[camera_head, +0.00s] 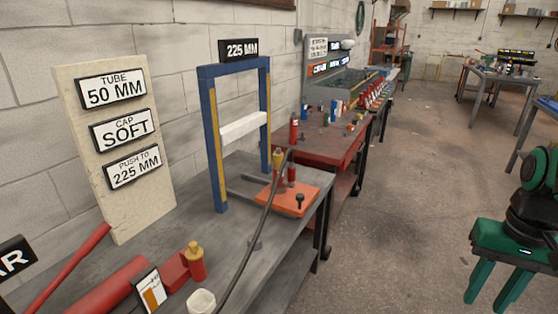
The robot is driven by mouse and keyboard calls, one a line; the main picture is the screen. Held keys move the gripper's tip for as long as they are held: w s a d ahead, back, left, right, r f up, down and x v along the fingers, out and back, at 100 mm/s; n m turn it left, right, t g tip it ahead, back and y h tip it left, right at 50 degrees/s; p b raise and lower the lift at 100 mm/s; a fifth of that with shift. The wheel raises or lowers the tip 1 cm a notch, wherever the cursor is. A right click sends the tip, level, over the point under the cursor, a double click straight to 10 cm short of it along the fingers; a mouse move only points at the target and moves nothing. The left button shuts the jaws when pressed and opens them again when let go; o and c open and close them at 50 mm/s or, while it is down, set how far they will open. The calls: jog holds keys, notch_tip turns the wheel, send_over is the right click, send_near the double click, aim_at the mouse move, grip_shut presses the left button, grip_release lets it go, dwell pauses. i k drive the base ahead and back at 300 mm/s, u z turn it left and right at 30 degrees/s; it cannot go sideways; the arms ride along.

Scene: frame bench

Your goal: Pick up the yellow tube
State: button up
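A second piece with a yellow top (194,247) and an orange-red body stands nearer, on the front of the bench. I cannot tell for sure which of the two is the yellow tube. My gripper (488,296) is green, at the right edge, over the floor and well apart from the bench. Its two fingers point down and stand apart, with nothing seen between them.
A blue press frame (213,140) with a white crossbar stands behind the orange plate. A dark hose (256,215) arches across the bench in front of it. A red bench (318,143) with several small parts stands beyond. The floor (410,190) between bench and gripper is clear.

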aim_at(278, 156)
jog(key=z, duration=0.05)
jog(key=i, duration=1)
jog(key=u, duration=0.05)
